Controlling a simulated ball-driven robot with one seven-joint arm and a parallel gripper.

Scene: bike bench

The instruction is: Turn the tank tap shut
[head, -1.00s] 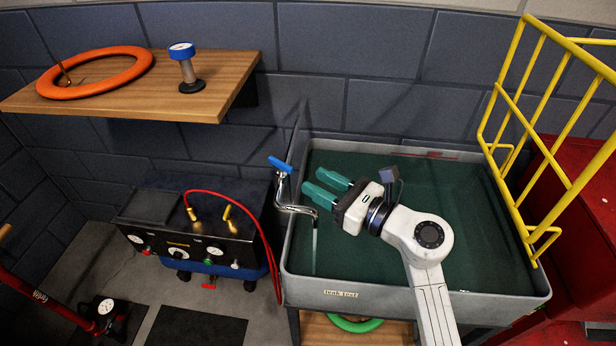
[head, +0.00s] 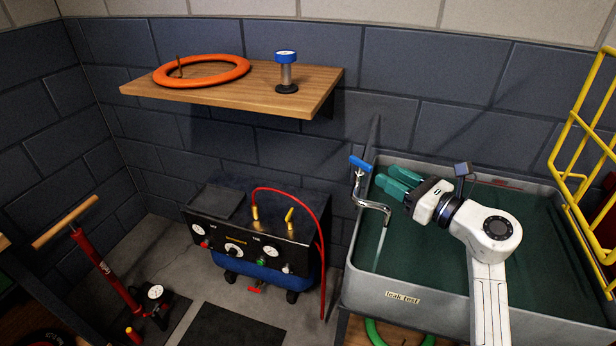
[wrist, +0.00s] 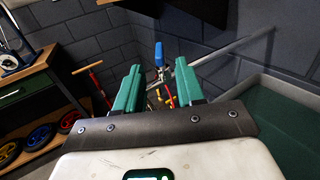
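The tank tap is a chrome spout (head: 372,205) with a blue lever handle (head: 361,164) at the left rim of the leak test tank (head: 405,298). A thin stream of water runs from the spout into the tank. My gripper (head: 388,178) is just right of the tap, above the tank, with its green fingers apart and nothing between them. In the wrist view the blue handle (wrist: 159,54) shows beyond and between the open fingertips of my gripper (wrist: 158,85). The handle is not touched.
A wooden shelf (head: 215,97) holds an orange ring (head: 240,70) and a blue-topped gauge-like post (head: 286,72). A compressor (head: 262,235) with a red hose stands left of the tank. A yellow rack (head: 570,165) is at the right. A red floor pump (head: 105,262) stands at left.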

